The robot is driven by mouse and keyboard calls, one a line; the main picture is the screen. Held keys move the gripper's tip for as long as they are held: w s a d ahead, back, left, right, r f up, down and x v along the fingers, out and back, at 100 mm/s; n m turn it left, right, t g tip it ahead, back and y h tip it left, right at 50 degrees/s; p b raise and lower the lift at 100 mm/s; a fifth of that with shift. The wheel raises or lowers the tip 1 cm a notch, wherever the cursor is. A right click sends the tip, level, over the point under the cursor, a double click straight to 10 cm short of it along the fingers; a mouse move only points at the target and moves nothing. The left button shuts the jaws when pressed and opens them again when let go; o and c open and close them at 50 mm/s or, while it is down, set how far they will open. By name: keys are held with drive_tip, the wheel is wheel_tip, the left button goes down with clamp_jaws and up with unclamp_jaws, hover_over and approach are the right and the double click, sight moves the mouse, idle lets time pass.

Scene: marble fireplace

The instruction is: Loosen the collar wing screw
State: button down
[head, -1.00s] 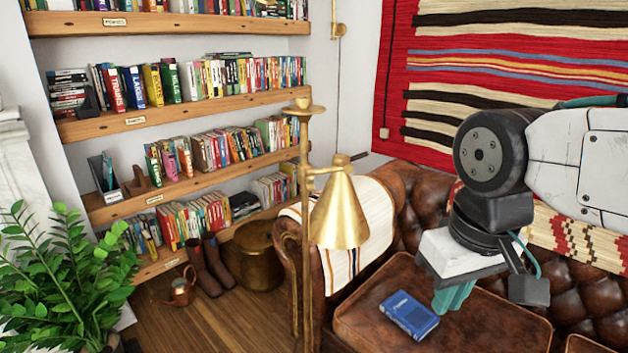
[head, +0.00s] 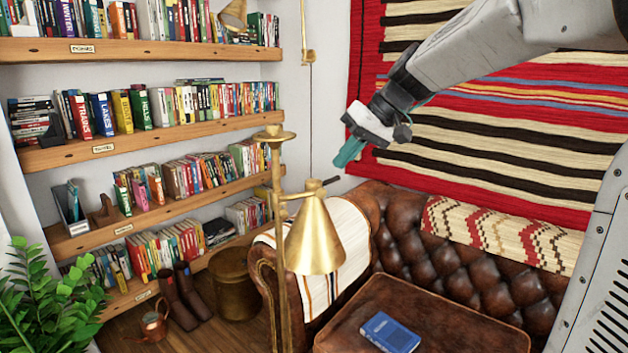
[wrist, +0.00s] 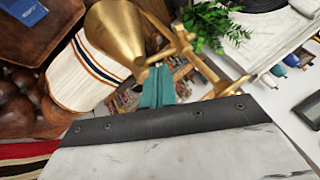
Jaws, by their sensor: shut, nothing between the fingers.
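The brass floor lamp (head: 277,240) stands in front of the sofa. Its conical shade (head: 315,240) hangs from a joint on the pole, with a brass collar (head: 286,197) there. A small brass and dark piece sticks out above the shade; I cannot tell which part is the wing screw. My gripper (head: 342,160), with teal fingers, is shut and empty, above and to the right of the shade in the head view. In the wrist view the teal fingers (wrist: 158,70) point towards the brass joint (wrist: 181,46), beside the shade (wrist: 115,40). No contact is visible.
A brown leather sofa (head: 440,300) with a blue book (head: 390,332) on its seat stands behind the lamp. Bookshelves (head: 150,142) fill the left wall. A plant (head: 50,300) stands at the lower left. A striped textile (head: 480,130) hangs behind my arm.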

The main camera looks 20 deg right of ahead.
sight(279, 196)
drive_tip(key=w+a+f, duration=0.2)
drive_tip(key=a+f, duration=0.5)
drive_tip(key=a, duration=0.1)
drive_tip(key=shift+w+a+f, duration=0.3)
drive_tip(key=shift+w+a, duration=0.1)
drive_tip(key=shift+a+r, duration=0.45)
drive_tip(key=shift+a, duration=0.05)
idle(0.9)
drive_tip(key=shift+s+a+r, duration=0.1)
drive_tip(key=shift+a+r, duration=0.1)
drive_tip(key=shift+a, duration=0.35)
drive_tip(key=shift+a+r, duration=0.15)
drive_tip(key=shift+a, duration=0.5)
drive_tip(key=shift+r, duration=0.15)
drive_tip(key=shift+r, duration=0.75)
